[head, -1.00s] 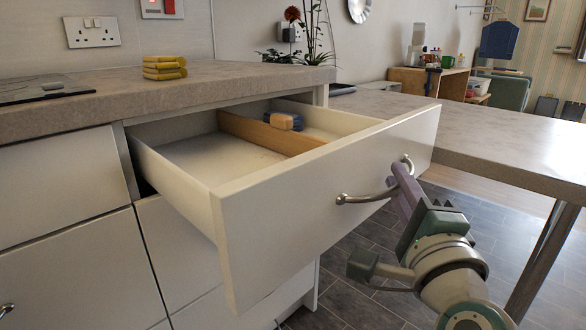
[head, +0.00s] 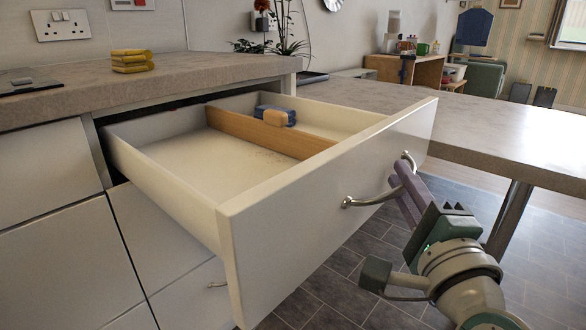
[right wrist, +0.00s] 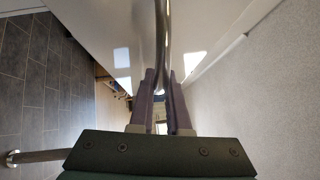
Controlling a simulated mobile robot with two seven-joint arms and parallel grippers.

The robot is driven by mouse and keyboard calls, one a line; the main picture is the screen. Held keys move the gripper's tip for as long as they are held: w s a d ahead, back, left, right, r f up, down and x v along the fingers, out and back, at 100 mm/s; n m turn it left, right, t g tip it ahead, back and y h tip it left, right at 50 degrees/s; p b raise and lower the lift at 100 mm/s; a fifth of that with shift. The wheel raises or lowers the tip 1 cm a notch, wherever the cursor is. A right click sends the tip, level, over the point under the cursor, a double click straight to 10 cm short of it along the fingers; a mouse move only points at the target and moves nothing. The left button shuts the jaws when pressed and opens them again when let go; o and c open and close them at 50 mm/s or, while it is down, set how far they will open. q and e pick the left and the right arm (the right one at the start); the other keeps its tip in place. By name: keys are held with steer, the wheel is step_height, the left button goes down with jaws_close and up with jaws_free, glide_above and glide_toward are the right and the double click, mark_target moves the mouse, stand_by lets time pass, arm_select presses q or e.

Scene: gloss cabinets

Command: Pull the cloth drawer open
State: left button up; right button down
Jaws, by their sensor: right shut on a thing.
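The cloth drawer (head: 330,180) stands well open, pulled out from under the worktop. Its curved metal handle (head: 366,202) is on the glossy white front. My right gripper (head: 402,182) is shut on the handle near its right end; in the right wrist view the handle (right wrist: 161,40) runs between the two purple fingers (right wrist: 162,85). Inside the drawer a wooden divider (head: 262,132) splits the space. A blue and tan brush-like item (head: 276,117) lies behind the divider. The near compartment looks empty. My left gripper is out of view.
Yellow folded cloths (head: 132,61) lie on the worktop (head: 190,72) above the cabinet. A table-height counter (head: 490,125) stretches right, with a metal leg (head: 508,218).

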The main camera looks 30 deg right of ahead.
steer(key=c, duration=0.9)
jaws_free()
steer(key=v, duration=1)
steer(key=shift+p, duration=0.3)
